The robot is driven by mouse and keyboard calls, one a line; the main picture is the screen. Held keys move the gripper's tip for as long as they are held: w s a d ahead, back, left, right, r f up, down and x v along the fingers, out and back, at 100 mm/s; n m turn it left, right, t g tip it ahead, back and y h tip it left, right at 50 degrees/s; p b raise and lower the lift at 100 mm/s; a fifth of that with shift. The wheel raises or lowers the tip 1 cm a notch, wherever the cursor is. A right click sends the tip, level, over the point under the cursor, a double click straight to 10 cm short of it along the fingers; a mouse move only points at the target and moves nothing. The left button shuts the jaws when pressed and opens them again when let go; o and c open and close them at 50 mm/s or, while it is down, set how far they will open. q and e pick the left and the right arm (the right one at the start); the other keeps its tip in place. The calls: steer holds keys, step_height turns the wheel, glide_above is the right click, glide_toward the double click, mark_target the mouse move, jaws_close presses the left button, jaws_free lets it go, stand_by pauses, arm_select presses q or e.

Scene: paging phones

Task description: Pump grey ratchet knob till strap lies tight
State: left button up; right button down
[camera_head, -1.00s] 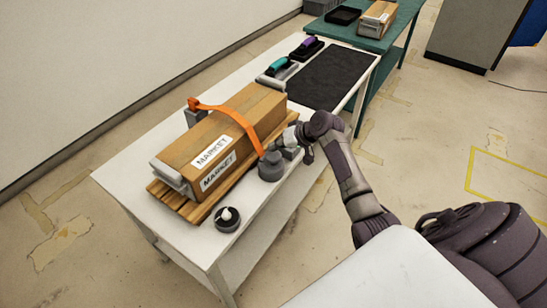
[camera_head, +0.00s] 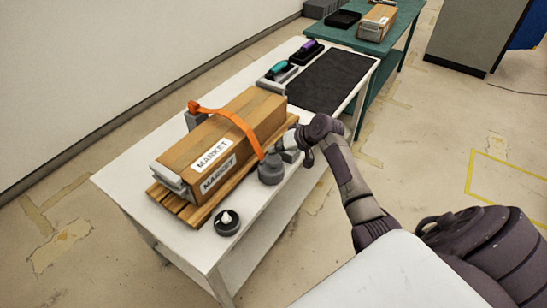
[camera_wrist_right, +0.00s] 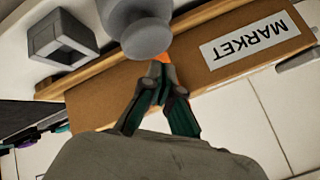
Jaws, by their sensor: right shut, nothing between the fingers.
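The grey ratchet knob (camera_head: 271,170) stands at the table's near edge, beside the cardboard box (camera_head: 265,103). It also shows in the right wrist view (camera_wrist_right: 148,38), just beyond my fingertips. The orange strap (camera_head: 240,124) runs over the box from a grey post on the far side down to the knob. It stands slightly off the box at the far top edge. A bit of the strap (camera_wrist_right: 162,58) shows in the wrist view. My right gripper (camera_wrist_right: 162,82) is shut and empty, beside the knob; I cannot tell if it touches. My left gripper is not in view.
The white table (camera_head: 125,172) also holds a round dark puck with a white top (camera_head: 227,221), a hollow grey block (camera_wrist_right: 62,43), teal-handled and purple-handled tools, and a black mat (camera_head: 333,79). A green table (camera_head: 386,46) stands behind.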

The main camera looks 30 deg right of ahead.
mark_target(273, 157)
steer(key=shift+f, duration=0.1)
steer(key=shift+f, duration=0.35)
steer(key=shift+s+f+b, duration=0.1)
steer(key=shift+f+b, duration=0.8)
steer(key=shift+f, duration=0.3)
stand_by(1.3)
steer(key=shift+r, duration=0.15)
steer(key=shift+r+p, duration=1.4)
steer(key=shift+r, duration=0.05)
step_height(273, 157, up, 5)
steer(key=p, duration=0.5)
steer(key=shift+r, duration=0.1)
stand_by(1.4)
